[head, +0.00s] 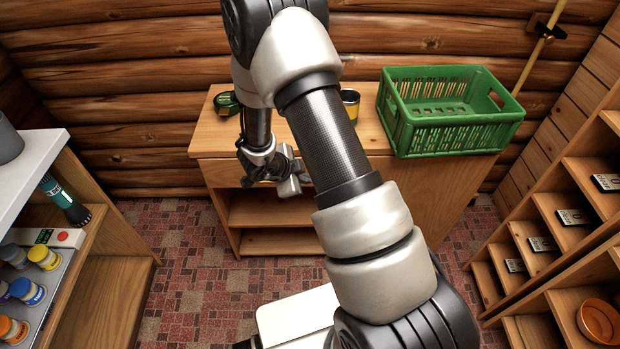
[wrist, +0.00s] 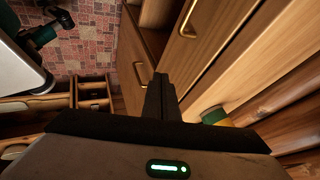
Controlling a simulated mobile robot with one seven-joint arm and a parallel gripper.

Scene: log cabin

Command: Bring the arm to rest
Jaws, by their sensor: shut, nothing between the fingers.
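My arm reaches from the bottom right of the head view up to the top and bends back down. My gripper (head: 300,184) hangs in front of the wooden cabinet (head: 215,140), below its top edge, and holds nothing. In the wrist view the two dark fingers of my gripper (wrist: 160,92) are together. Behind them in that view are wooden fronts with brass handles (wrist: 187,18). Part of the cabinet is hidden by my arm in the head view.
A green crate (head: 455,138), a can (head: 350,104) and a green and black object (head: 226,103) stand on the cabinet. Shelves with an orange bowl (head: 600,320) stand at right. A flashlight (head: 65,200) and several small jars (head: 28,290) are at left. Red patterned floor shows between.

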